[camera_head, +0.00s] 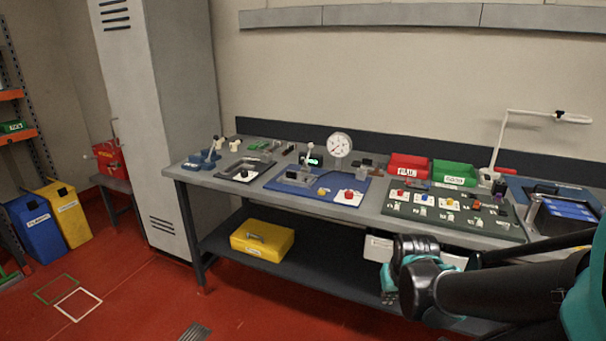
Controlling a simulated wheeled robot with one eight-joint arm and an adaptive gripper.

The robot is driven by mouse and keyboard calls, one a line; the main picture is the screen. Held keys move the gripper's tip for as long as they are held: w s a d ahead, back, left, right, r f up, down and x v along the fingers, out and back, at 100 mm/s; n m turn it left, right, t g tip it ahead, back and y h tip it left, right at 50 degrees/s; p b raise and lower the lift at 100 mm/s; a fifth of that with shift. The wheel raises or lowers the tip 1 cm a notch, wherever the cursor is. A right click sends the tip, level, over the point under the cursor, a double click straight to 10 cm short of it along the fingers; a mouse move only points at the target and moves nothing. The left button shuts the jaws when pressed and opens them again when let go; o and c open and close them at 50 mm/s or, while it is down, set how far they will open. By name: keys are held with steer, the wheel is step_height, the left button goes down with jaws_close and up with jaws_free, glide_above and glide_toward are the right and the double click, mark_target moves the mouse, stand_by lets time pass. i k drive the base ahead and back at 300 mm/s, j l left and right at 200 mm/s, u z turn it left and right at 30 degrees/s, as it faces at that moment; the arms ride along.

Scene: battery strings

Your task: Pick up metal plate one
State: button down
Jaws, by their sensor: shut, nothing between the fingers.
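I cannot pick out metal plate one for sure. Small flat grey and dark parts lie on the workbench (378,216), too small to tell apart. A black board with a white label (243,173) lies on its left half. A blue board (290,186) beside it holds a grey fixture, and a round white gauge (339,146) stands behind. My black and teal arm reaches in from the lower right, in front of the bench. My gripper's fingers do not show.
A red bin (409,165) and a green bin (453,171) stand at the bench's back. A dark green board (453,212) with several small parts lies before them. A yellow case (262,240) sits on the lower shelf. The red floor at left is mostly open.

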mark_target(293, 177)
steer(key=i+j+z, duration=0.1)
steer(key=j+z, duration=0.85)
steer(key=j, duration=1.6)
steer(key=j+z, duration=0.15)
steer(key=j, duration=0.75)
steer(key=k+j, duration=0.15)
steer(key=j, duration=0.7)
steer(key=i+z, duration=0.05)
